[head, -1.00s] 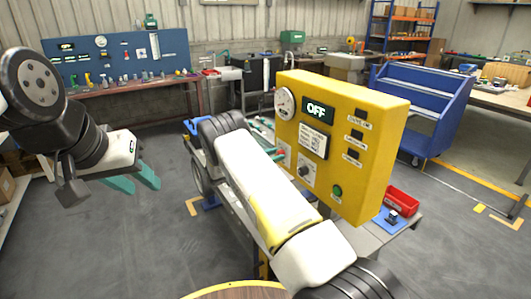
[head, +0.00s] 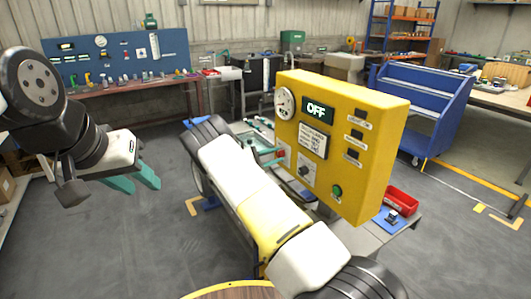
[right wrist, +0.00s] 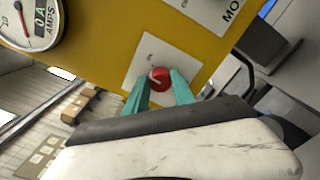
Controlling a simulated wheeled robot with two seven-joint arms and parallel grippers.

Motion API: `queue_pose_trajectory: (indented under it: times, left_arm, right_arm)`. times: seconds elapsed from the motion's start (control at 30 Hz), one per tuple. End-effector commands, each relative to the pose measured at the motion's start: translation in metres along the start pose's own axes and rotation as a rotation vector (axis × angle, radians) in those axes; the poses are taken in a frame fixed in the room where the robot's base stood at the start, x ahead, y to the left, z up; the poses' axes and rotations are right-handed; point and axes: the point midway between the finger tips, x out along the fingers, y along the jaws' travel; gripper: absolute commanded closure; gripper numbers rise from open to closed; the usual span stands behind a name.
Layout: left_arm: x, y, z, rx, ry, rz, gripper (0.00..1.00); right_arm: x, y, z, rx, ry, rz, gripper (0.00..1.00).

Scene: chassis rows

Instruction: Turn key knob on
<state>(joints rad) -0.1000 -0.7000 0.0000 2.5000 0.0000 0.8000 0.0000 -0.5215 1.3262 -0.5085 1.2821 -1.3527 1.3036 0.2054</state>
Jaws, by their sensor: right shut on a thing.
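A yellow control panel (head: 370,165) stands on a bench, and its display (head: 319,111) reads OFF. A round red key knob (right wrist: 160,77) sits on a white plate on the panel in the right wrist view. My right gripper (right wrist: 158,86) has its teal fingers on either side of this knob and is shut on it. My left gripper (head: 135,182) is open and empty, hanging in the air at the left.
The panel also has a gauge (head: 284,102), a black knob (head: 304,171) and a green button (head: 337,191). A red bin (head: 402,201) is on the bench at right. A blue cart (head: 425,105) stands behind the panel. The floor at left is clear.

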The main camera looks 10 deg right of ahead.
Motion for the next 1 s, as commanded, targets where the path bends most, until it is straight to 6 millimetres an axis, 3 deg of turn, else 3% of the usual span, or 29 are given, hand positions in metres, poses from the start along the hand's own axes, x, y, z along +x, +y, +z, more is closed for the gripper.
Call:
queue_pose_trajectory:
  times: [0.5,1.0]
  left_arm:
    - [0.0000,0.0000,0.0000,0.000,0.000,0.000,0.64]
    - [0.0000,0.0000,0.0000,0.000,0.000,0.000,0.64]
  right_arm:
    - [-0.0001,-0.0008,-0.0003,0.348,0.000,0.001,1.00]
    - [-0.0004,-0.0012,-0.0004,0.420,0.000,0.000,1.00]
